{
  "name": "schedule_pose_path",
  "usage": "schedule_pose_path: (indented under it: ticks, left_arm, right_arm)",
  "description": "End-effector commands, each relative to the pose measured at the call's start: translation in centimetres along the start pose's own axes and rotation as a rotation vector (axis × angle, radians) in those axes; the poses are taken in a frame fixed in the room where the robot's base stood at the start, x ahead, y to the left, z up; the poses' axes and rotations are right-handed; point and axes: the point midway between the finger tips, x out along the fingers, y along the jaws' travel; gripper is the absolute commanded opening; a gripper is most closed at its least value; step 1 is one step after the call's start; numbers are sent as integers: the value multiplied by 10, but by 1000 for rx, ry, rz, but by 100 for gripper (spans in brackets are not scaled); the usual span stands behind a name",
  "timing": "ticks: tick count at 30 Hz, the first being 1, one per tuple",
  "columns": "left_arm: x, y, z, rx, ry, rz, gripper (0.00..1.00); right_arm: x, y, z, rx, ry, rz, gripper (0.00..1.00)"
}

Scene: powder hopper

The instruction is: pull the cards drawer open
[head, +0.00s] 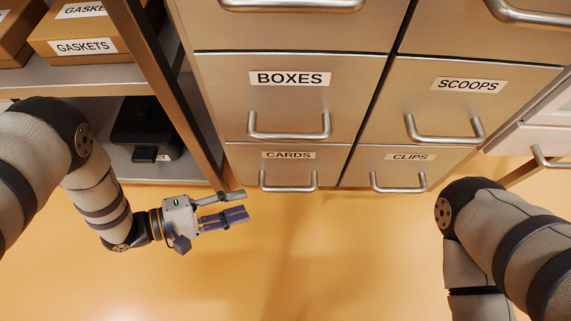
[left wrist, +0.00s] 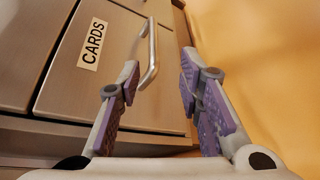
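The cards drawer (head: 247,163) is in the bottom row of the metal cabinet, left column, under the BOXES drawer. Its front looks flush with its neighbours. Its bar handle (head: 288,187) is a silver bow below the CARDS label. My left gripper (head: 245,204) is just left of and below this handle, fingers pointing toward it. In the left wrist view the handle (left wrist: 152,55) stands beyond the fingertips, nearer the left finger, and the open gripper (left wrist: 160,78) has nothing between its purple pads. My right gripper is not in view; only my right arm shows.
The clips drawer (head: 410,158) is to the right, with the boxes drawer (head: 280,97) and scoops drawer (head: 468,92) above. A shelf (head: 90,76) with gaskets boxes (head: 88,38) and a black bin (head: 140,128) stands left. The floor in front is clear.

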Motion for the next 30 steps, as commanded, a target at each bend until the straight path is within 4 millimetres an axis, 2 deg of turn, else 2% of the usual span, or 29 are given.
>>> schedule_pose_path:
  ticks: [1,5,7,15,18,23,30]
  left_arm:
    - [4,-6,-7,-24,-34,10,33]
    - [12,1,-5,-48,-74,23,33]
    - [24,3,-3,-48,-76,24,33]
    - [92,3,2,-46,-74,22,33]
    - [110,4,3,-46,-73,23,33]
    - [124,5,4,-47,-70,22,33]
    - [125,6,4,-47,-69,22,33]
  right_arm:
    - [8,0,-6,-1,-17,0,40]
    - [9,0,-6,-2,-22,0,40]
    - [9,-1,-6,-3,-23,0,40]
    - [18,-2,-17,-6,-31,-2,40]
    - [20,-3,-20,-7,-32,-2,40]
    - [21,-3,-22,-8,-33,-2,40]
    - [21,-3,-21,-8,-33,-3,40]
